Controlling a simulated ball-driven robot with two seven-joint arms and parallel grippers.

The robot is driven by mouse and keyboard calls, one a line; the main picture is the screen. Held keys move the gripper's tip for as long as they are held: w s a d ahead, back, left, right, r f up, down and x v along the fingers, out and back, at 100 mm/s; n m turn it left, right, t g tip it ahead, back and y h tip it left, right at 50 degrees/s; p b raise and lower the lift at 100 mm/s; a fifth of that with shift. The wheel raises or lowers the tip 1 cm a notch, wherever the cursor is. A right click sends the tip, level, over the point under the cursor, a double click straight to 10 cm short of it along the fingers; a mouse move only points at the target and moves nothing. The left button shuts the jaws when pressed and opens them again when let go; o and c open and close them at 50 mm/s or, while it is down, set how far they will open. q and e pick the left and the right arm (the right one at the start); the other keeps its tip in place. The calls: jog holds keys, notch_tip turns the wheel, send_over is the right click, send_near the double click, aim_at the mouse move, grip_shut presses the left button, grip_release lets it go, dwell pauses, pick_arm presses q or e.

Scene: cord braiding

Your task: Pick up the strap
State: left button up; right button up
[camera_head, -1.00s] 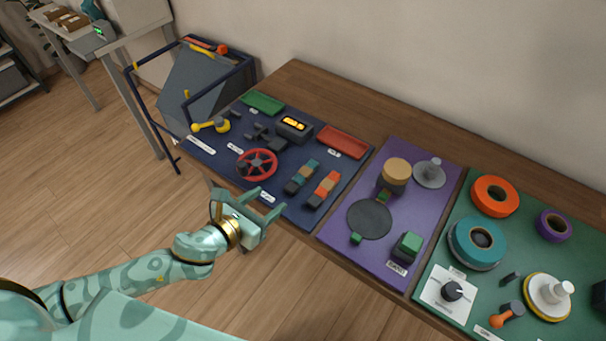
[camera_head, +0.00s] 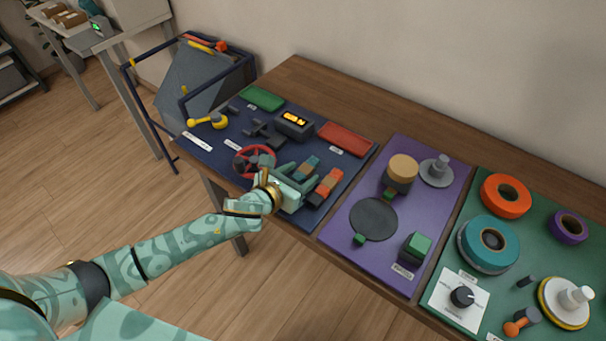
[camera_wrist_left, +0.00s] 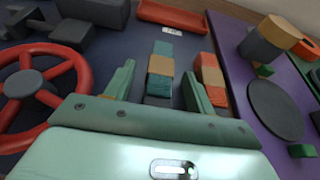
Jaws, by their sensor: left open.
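Two banded straps lie side by side on the navy mat (camera_head: 228,160). One strap is teal, tan and dark (camera_head: 309,164). The other is orange, tan and dark (camera_head: 327,187). My left gripper (camera_head: 300,175) is open and empty at the near end of the teal strap. In the left wrist view, the teal strap (camera_wrist_left: 161,63) runs between the two spread fingers, and the orange strap (camera_wrist_left: 210,76) lies just outside the right finger. I cannot tell how far the fingertips are above the mat. My right gripper is not in view.
A red handwheel (camera_head: 250,160) stands just left of the gripper. A red tray (camera_head: 345,139) and a lit display box (camera_head: 294,122) sit behind the straps. The purple mat (camera_head: 340,235) to the right holds a dark disc (camera_head: 373,219).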

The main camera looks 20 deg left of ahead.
pick_arm(q)
jog(key=c, duration=1)
jog(key=shift+c, duration=0.3)
jog(key=shift+r, duration=0.15)
